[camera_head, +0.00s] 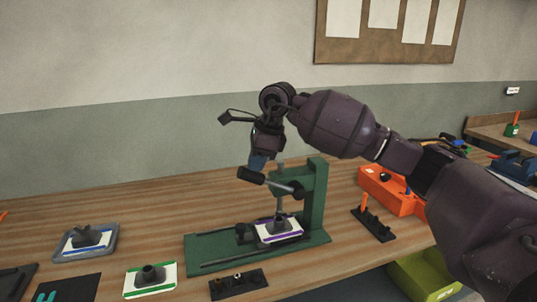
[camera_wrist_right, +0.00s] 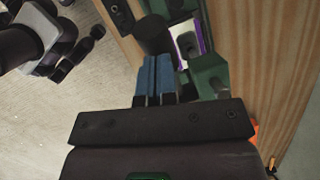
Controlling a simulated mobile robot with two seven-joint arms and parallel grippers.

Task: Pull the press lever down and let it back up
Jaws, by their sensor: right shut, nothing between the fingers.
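The green press (camera_head: 316,190) stands upright on its green base on the bench in the head view. Its lever has a black handle (camera_head: 250,175) at the left end, sticking out to the left of the column. A white plate with purple edges (camera_head: 278,231) lies under the ram. My right gripper (camera_head: 258,163) points down just above the lever handle, with blue fingertips shut and empty. In the right wrist view the shut blue fingers (camera_wrist_right: 158,78) are close to the black handle (camera_wrist_right: 153,35); whether they touch it I cannot tell. My left gripper is out of view.
A grey tray (camera_head: 64,254) with a mould and a green-edged plate (camera_head: 133,291) lie to the left. A black block (camera_head: 231,287) sits before the press. An orange box (camera_head: 377,200) and a black stand (camera_head: 372,228) are to the right, under my right arm.

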